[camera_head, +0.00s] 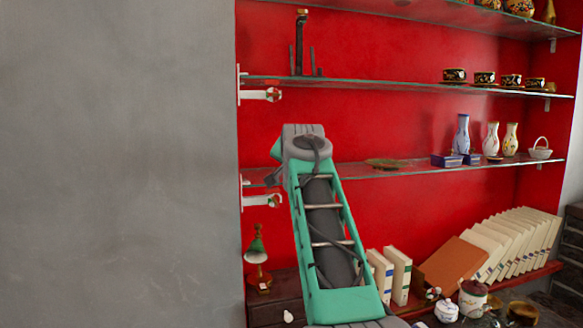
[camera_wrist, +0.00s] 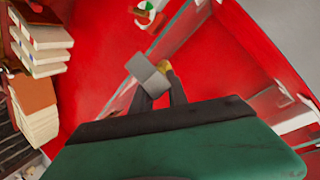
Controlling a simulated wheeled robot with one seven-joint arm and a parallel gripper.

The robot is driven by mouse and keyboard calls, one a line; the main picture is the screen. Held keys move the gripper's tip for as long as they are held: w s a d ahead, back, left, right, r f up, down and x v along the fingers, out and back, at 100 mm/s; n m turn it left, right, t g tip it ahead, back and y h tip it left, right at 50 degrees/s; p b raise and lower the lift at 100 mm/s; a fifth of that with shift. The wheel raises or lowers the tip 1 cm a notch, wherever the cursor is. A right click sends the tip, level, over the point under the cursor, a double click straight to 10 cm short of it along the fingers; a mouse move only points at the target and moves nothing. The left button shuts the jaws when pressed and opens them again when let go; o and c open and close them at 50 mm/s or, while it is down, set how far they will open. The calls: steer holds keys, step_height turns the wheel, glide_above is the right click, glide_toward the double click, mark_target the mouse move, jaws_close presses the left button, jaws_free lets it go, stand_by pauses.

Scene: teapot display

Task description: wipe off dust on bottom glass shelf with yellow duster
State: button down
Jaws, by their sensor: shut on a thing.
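The bottom glass shelf (camera_head: 350,171) runs along the red wall in the head view, at about the height of my arm's upper end. No dust on it can be made out. In the wrist view my gripper (camera_wrist: 158,82) is shut, and a small yellow part of the duster (camera_wrist: 168,71) shows beside its grey fingers. Most of the duster is hidden. In the head view my arm hides the gripper and duster near the shelf's left end. Contact between duster and shelf cannot be told.
The shelf holds a flat dish (camera_head: 387,163), blue boxes (camera_head: 447,160), vases (camera_head: 462,134) and a white basket (camera_head: 540,149) towards the right. Another glass shelf (camera_head: 380,86) is above. Below are a lamp (camera_head: 258,264), books (camera_head: 398,274) and teapots. A grey wall (camera_head: 120,160) bounds the left.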

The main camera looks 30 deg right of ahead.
steer(key=shift+f+b, duration=1)
steer(key=shift+f, duration=0.1)
steer(key=shift+d, duration=0.15)
steer(key=shift+s+d+p, duration=1.85)
steer(key=shift+d+p, duration=1.5)
steer(key=shift+d, duration=3.5)
steer(key=shift+w+a+b, duration=0.6)
steer(key=shift+a+b, duration=0.15)
steer(key=shift+a, duration=1.6)
steer(key=shift+w+a+b, duration=0.65)
steer(key=shift+a+b, duration=0.1)
steer(key=shift+a, duration=1.55)
steer(key=shift+w+a+b, duration=0.6)
steer(key=shift+a+b, duration=0.15)
steer(key=shift+a, duration=1.6)
